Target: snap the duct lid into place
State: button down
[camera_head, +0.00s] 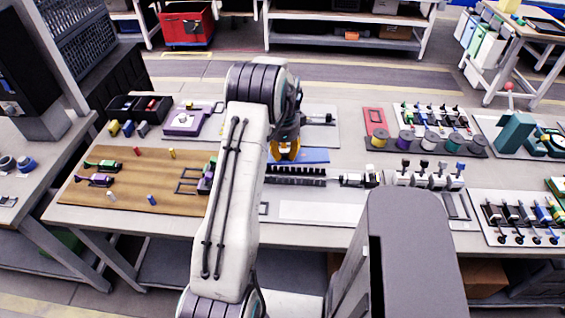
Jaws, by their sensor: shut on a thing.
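A black slotted duct (295,181) lies along the bench just right of my arm, its row of teeth showing and its top bare. A flat blue strip, which looks like the duct lid (315,156), is just behind the duct and apart from it. My gripper (285,157), with yellow-orange at its lower end, is over the left part of the blue lid and appears shut on it. The fingertips' contact is hard to make out, and whether the lid touches the bench cannot be told. My arm hides what lies left of the duct.
A white and black device (358,179) stands close to the duct's right end. A row of several upright clamps (430,177) is farther right, with coloured spools (430,141) behind. A brown board (125,184) with small tools lies left. A pale blank plate (318,211) lies in front.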

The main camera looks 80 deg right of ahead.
aim_at(284, 159)
jog(key=shift+a+m, duration=0.35)
jog(key=shift+m, duration=0.05)
jog(key=shift+s+f, duration=0.1)
jog(key=shift+f+b, duration=0.65)
jog(key=shift+f, duration=1.15)
jog(key=shift+b, duration=0.4)
jog(key=shift+a+f+b, duration=0.15)
jog(key=shift+f+b, duration=0.7)
jog(key=shift+f, duration=0.05)
dwell(1.8)
jog(key=c, duration=1)
grip_release()
jog(key=shift+c, duration=0.2)
jog(key=shift+r, duration=0.15)
notch_tip(284, 159, up, 12)
jog(key=shift+a+f, duration=0.1)
jog(key=shift+a, duration=0.05)
